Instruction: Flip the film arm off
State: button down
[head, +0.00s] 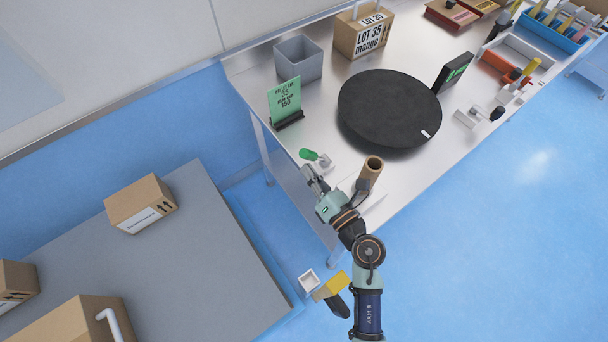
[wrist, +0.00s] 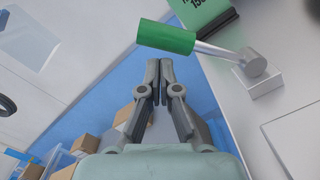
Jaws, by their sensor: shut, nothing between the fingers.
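A lever with a green handle (head: 309,154) and a metal rod pivots on a small block (head: 326,165) at the table's near-left edge. In the wrist view the green handle (wrist: 166,37) points left from its pivot block (wrist: 258,75), with the silver rod between. I take this lever to be the film arm; no label on it is readable. My gripper (head: 307,170) is just beside the handle, past the table edge. In the wrist view the fingertips (wrist: 160,66) are together and empty, a little below the handle and apart from it in the picture.
A brown roll (head: 372,168) stands right of the lever. A green sign (head: 285,98), grey bin (head: 298,58) and black turntable (head: 388,107) are on the metal table. A gray platform with cartons (head: 140,203) lies at the left.

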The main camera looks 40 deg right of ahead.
jog(key=s+a, duration=0.1)
jog(key=s, duration=1)
jog(key=shift+f, duration=0.2)
